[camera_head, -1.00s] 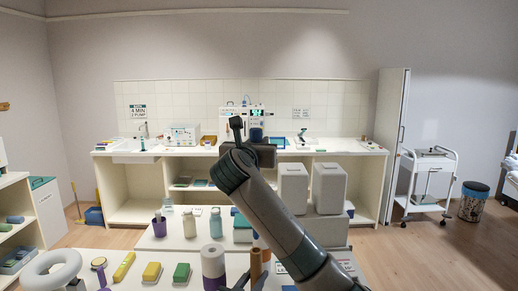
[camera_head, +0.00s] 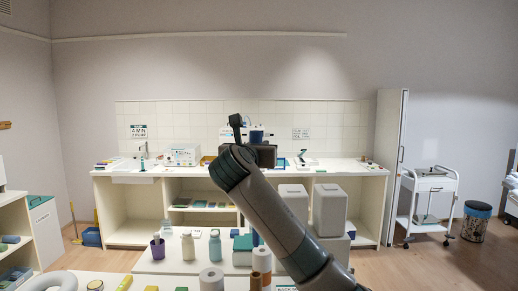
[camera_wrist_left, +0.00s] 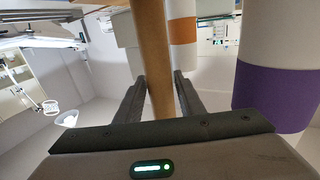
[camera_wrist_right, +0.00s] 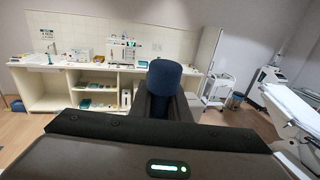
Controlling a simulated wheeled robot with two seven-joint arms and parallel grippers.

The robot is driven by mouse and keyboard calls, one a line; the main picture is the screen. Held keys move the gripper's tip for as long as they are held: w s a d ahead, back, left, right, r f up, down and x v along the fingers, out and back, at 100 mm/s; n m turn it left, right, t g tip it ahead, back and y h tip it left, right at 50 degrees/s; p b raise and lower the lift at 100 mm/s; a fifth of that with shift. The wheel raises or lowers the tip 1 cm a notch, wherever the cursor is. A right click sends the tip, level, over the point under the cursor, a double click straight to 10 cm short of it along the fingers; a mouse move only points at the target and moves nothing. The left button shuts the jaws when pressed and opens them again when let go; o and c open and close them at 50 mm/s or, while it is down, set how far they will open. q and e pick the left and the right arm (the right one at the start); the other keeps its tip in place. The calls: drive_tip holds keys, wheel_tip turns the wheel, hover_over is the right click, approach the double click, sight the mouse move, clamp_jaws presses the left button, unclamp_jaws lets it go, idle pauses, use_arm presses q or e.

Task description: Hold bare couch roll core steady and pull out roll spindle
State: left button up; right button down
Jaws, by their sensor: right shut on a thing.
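The bare core (camera_wrist_left: 154,50) is a plain brown tube. In the left wrist view it passes between the two fingers of my left gripper (camera_wrist_left: 160,76). Those fingers are apart, with narrow gaps beside the tube. The core's top also shows at the bottom edge of the head view (camera_head: 256,281). My right gripper (camera_wrist_right: 163,98) is shut on a dark blue cylinder (camera_wrist_right: 164,76), which looks like the grip of the roll spindle. In the head view this blue piece (camera_head: 257,133) is raised well above the table. The rest of the spindle is hidden.
A white roll with an orange band (camera_head: 262,262) stands close behind the core. A purple-banded roll (camera_wrist_left: 280,95) stands beside it. A purple cup (camera_head: 158,247), a white bottle (camera_head: 187,248) and a teal bottle (camera_head: 214,250) stand on the table. White boxes (camera_head: 329,210) stand at right.

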use_arm(q)
drive_tip(key=shift+o, duration=0.9)
drive_tip(key=v, duration=1.2)
